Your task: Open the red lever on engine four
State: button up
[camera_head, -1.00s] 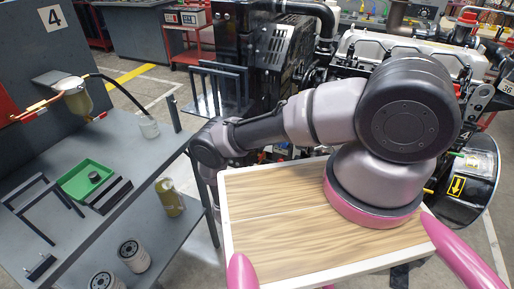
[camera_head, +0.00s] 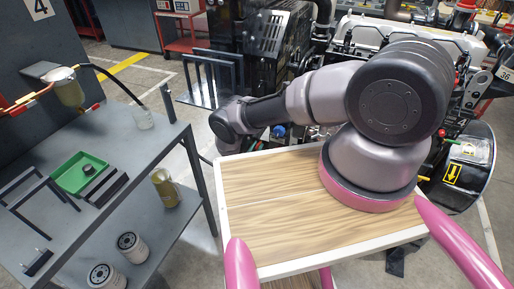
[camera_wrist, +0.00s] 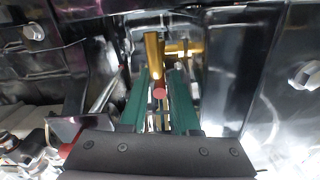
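In the wrist view a small red round end (camera_wrist: 159,91), possibly the tip of the red lever, shows between my fingers. A gold cylindrical fitting (camera_wrist: 154,55) stands just above it. My gripper (camera_wrist: 160,88) has two green fingers that are apart, one on each side of the red end. I cannot tell whether they touch it. In the head view my arm reaches toward the engine (camera_head: 410,45), and my gripper is hidden there.
A grey workbench (camera_head: 130,165) with a green tray (camera_head: 80,172) stands at the left. Dark metal engine parts (camera_wrist: 235,75) surround my fingers closely. A black drum (camera_head: 468,170) is at the right.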

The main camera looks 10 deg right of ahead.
jog(key=shift+c, duration=0.3)
grip_shut()
jog(key=shift+y, duration=0.3)
jog(key=shift+s+d+n+t+y, duration=0.15)
jog(key=shift+d+n+t+y, duration=0.35)
jog(key=shift+n+y, duration=1.1)
jog(key=shift+s+d+n+t+y, duration=0.15)
jog(key=shift+d+n+t+y, duration=0.65)
jog(key=shift+y, duration=1.25)
jog(key=shift+s+d+n+t+y, duration=0.15)
jog(key=shift+n+t+y, duration=0.25)
jog(key=shift+n+y, duration=1.3)
jog(key=shift+y, duration=0.45)
jog(key=shift+o, duration=0.3)
grip_release()
